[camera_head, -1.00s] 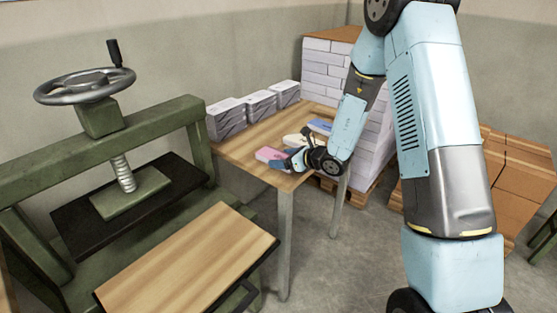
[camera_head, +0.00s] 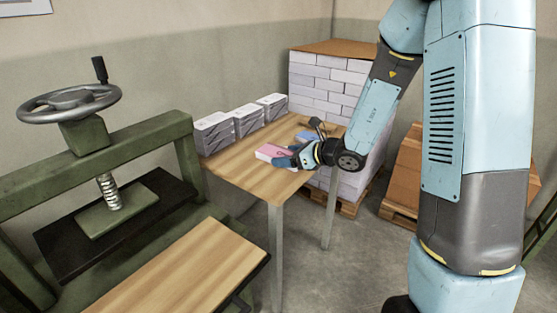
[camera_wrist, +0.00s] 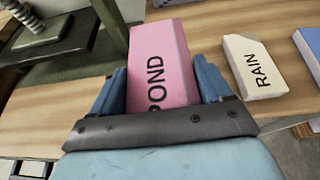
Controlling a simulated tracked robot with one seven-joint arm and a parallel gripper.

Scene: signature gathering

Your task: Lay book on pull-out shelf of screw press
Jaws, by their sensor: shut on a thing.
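The pink book (camera_wrist: 162,65) marked "POND" is between the fingers of my gripper (camera_wrist: 168,92), which is shut on it. In the head view the pink book (camera_head: 270,152) is at the front part of the wooden table, with my gripper (camera_head: 285,158) at its right end. I cannot tell whether the book touches the table top. The green screw press (camera_head: 110,190) stands at the left with a handwheel on top. Its pull-out shelf (camera_head: 185,270), a wooden board with a dark frame and handle, sticks out toward the front.
The wooden table (camera_head: 232,165) also holds grey wrapped stacks (camera_head: 240,120) at its back edge. A pallet of white stacks (camera_head: 325,75) stands behind the table. The shelf top is bare.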

